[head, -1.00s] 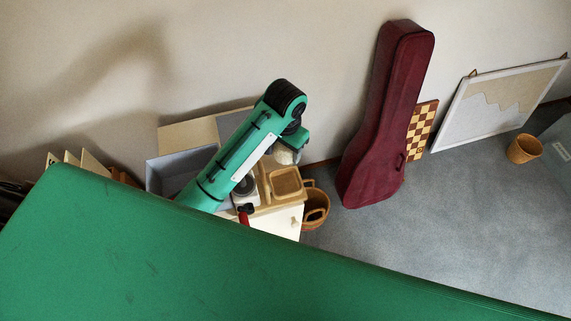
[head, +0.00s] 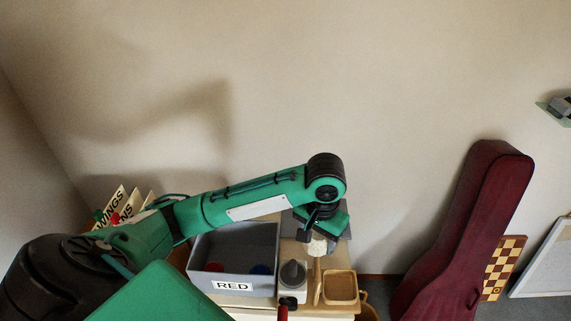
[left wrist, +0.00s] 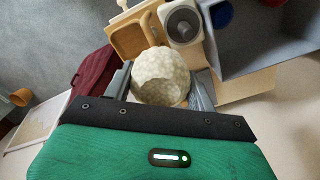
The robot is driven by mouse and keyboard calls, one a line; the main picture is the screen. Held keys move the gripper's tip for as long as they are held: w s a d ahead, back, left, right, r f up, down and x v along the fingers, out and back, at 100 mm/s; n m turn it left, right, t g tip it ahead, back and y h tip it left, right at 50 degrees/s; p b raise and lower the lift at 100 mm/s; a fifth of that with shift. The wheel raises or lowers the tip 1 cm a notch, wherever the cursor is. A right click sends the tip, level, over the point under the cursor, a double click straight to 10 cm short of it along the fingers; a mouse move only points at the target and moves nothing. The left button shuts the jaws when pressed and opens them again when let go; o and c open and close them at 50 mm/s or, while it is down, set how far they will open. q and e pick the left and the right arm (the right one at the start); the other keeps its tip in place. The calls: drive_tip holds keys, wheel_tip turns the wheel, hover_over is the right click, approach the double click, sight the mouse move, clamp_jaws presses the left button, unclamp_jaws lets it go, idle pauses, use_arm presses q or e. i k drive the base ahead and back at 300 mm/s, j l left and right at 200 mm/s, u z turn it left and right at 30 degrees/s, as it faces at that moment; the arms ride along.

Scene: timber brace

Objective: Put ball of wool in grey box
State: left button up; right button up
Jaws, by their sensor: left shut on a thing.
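The ball of wool (left wrist: 158,75) is cream and bumpy, with a tan patch low on its near side. My left gripper (left wrist: 161,88) is shut on it, one finger at each side. In the head view the left gripper (head: 319,238) is above the furniture top, right of the grey box, and the ball shows only as a small pale patch (head: 317,248). The grey box (head: 207,277) is open-topped, has a RED label, and holds a red thing and a blue thing. It also shows in the left wrist view (left wrist: 262,52), at upper right.
A grey-and-white device with a round top (head: 292,276) stands between the box and a square tan tray (head: 340,287). A dark red instrument case (head: 468,235) leans on the wall at right, beside a chequered board (head: 503,268). Signs stand left of the box.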

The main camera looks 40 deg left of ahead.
sight(240, 265)
drive_tip(key=i+u, duration=0.1)
drive_tip(key=u, duration=0.3)
drive_tip(key=i+u, duration=0.1)
drive_tip(key=u, duration=0.3)
drive_tip(key=i+u, duration=0.1)
drive_tip(key=u, duration=0.3)
